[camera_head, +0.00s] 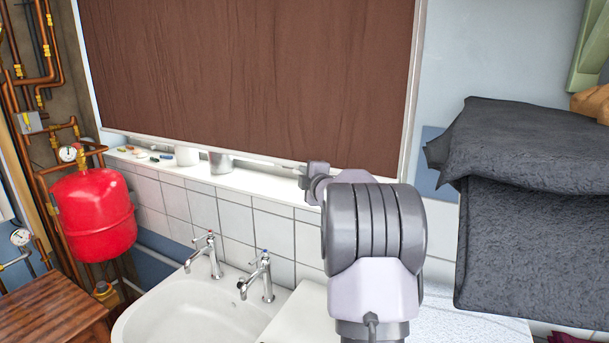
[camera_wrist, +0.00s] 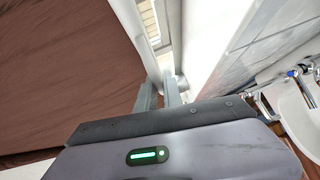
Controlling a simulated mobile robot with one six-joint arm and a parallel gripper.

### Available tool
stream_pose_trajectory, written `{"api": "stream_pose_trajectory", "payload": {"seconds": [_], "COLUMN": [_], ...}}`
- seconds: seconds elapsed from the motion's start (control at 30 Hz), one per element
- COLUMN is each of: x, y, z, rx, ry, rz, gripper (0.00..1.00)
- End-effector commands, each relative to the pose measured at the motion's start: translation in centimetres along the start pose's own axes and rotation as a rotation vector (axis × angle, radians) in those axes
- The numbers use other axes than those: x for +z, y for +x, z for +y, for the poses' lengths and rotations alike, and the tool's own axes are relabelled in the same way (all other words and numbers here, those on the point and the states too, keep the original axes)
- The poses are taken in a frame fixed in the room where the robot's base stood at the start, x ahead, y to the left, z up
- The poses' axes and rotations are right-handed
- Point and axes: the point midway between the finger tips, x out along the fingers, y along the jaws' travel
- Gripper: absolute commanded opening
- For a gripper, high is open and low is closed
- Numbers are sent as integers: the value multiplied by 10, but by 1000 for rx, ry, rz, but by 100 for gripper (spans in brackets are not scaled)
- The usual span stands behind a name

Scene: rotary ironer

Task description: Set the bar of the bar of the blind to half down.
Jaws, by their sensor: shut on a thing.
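The brown blind (camera_head: 245,75) covers nearly the whole visible window, and its lower edge hangs just above the sill. Its thin pale bar (camera_head: 200,149) runs along that lower edge, sloping slightly down to the right in the head view. My gripper (camera_head: 302,176) is at the bar, right of its middle, and is shut on it. In the wrist view the blind (camera_wrist: 60,65) fills the left side, and the fingers of my gripper (camera_wrist: 160,92) are close together at the bar (camera_wrist: 135,35). The exact grip is partly hidden by my wrist and gripper body.
The white sill (camera_head: 255,182) below holds a pale cup (camera_head: 187,156), a metal cup (camera_head: 220,163) and small items. A sink (camera_head: 190,312) with two taps (camera_head: 262,275) stands beneath. Dark folded cloth (camera_head: 530,200) is at right, a red tank (camera_head: 93,213) at left.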

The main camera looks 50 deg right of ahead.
Motion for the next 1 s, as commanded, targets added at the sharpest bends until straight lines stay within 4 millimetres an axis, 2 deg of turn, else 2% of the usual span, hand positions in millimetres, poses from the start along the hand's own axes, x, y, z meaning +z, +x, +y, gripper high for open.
{"api": "stream_pose_trajectory", "payload": {"seconds": [0.17, 0.27, 0.37, 0.47, 0.8, 1.0], "x": [0, -2, -5, -9, -25, -33], "y": [0, -2, -5, -9, -26, -33], "z": [4, 15, 35, 64, 181, 237], "rx": [2, 3, 3, 4, 5, 4], "ry": [0, 0, -2, -1, -1, -1], "rz": [0, 0, 0, 1, 1, 1], "gripper": [0, 0, 0, 0, 0, 0]}}
